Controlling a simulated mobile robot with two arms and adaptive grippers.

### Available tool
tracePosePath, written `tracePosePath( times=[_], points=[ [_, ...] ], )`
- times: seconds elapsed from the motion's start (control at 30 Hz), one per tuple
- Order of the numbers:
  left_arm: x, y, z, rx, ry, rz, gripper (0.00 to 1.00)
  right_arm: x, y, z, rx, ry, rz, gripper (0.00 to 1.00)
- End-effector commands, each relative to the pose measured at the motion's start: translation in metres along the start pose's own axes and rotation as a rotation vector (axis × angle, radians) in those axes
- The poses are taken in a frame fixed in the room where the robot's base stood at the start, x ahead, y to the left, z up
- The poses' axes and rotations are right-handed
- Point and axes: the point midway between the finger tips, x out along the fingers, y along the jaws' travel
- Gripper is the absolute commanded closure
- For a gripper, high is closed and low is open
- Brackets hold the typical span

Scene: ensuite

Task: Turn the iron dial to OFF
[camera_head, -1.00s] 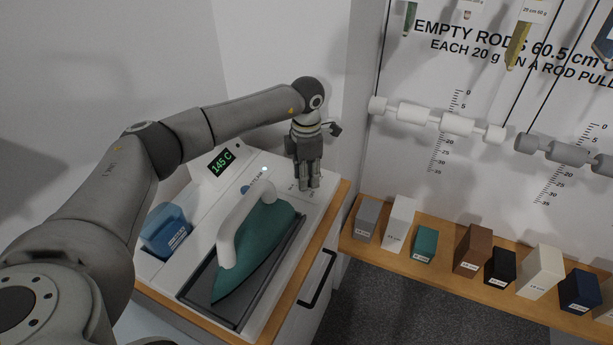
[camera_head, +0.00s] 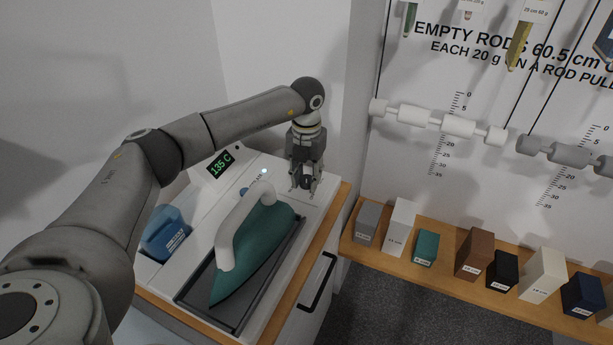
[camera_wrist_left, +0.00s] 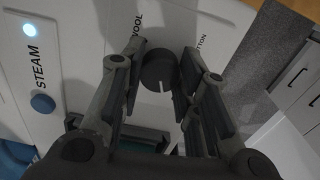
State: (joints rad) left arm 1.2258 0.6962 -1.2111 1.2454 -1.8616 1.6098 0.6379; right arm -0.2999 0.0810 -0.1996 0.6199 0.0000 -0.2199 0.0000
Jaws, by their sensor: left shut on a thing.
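The dark round iron dial (camera_wrist_left: 160,72) sits between the fingers of my left gripper (camera_wrist_left: 158,78) in the left wrist view. Its white pointer line faces the bottom of that picture. The word WOOL and part of COTTON show near it; no OFF mark is readable. In the head view my left gripper (camera_head: 305,185) points down at the far right end of the white panel, shut on the dial. The teal iron (camera_head: 256,245) with its white handle rests on the dark plate to the left and nearer. My right gripper is out of view.
A green display (camera_head: 220,163) reads 135 C. A blue STEAM button (camera_wrist_left: 42,103) and a lit lamp (camera_wrist_left: 30,29) are on the panel. A blue container (camera_head: 166,233) stands at its left. A wooden shelf (camera_head: 445,265) with several labelled blocks is to the right.

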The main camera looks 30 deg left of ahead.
Motion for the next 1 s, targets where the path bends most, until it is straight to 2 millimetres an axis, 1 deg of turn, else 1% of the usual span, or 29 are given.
tracePosePath(
  times=[0.2, 0.5, 0.73, 1.0],
  points=[
    [-0.0014, 0.0004, 0.0009, -0.173, -0.003, 0.0, 0.94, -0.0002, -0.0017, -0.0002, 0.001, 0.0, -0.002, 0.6],
    [-0.0015, 0.0006, 0.0011, -0.327, -0.004, 0.0, 0.94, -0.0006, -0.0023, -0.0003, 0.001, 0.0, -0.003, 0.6],
    [-0.0016, 0.0007, 0.0013, -0.375, -0.004, 0.0, 0.94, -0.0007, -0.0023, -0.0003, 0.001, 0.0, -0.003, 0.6],
    [-0.0017, 0.0007, 0.0014, -0.384, -0.005, -0.001, 0.94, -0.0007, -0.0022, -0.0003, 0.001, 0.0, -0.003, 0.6]
  ],
)
